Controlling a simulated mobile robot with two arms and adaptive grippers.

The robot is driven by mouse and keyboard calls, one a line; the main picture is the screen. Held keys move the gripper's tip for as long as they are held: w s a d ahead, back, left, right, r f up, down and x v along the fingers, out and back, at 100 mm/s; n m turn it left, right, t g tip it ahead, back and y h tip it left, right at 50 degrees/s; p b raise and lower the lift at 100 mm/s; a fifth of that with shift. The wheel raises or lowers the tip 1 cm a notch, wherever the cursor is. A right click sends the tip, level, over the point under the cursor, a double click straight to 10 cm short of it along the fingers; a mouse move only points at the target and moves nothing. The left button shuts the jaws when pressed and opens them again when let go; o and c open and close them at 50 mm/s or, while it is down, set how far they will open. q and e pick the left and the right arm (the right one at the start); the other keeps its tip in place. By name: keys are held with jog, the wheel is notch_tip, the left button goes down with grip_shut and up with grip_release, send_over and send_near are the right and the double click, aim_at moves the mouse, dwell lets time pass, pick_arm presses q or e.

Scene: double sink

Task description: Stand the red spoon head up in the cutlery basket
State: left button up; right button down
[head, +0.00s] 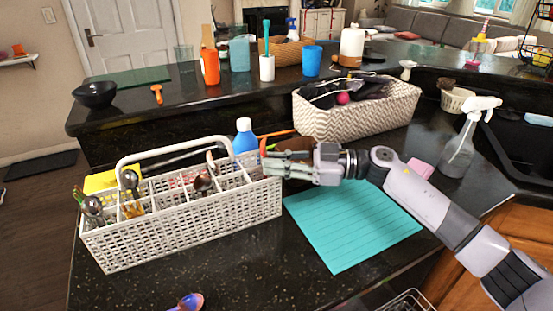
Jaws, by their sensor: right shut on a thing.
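The white cutlery basket (187,222) stands on the near dark counter, its arched handle up and its inside divided into compartments. Metal spoons stand head up at its left, and a dark reddish-brown spoon head (203,181) shows near its middle. My right gripper (268,167) is at the basket's right end, level with the rim, fingers pointing left. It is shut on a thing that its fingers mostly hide. A small red piece (263,147) at the fingertips looks like part of the red spoon; its head and tilt cannot be made out. My left gripper is out of view.
A blue bottle (245,137) stands close behind the basket. A turquoise lined mat (350,222) lies right of it, under my right arm. A woven basket (358,117) and a spray bottle (461,142) stand behind. A purple-orange utensil (188,302) lies at the front.

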jog(key=c, duration=1.5)
grip_release()
jog(key=d, duration=0.4)
jog(key=s+d, duration=0.1)
jog(key=d, duration=0.7)
jog(key=shift+s, duration=0.3)
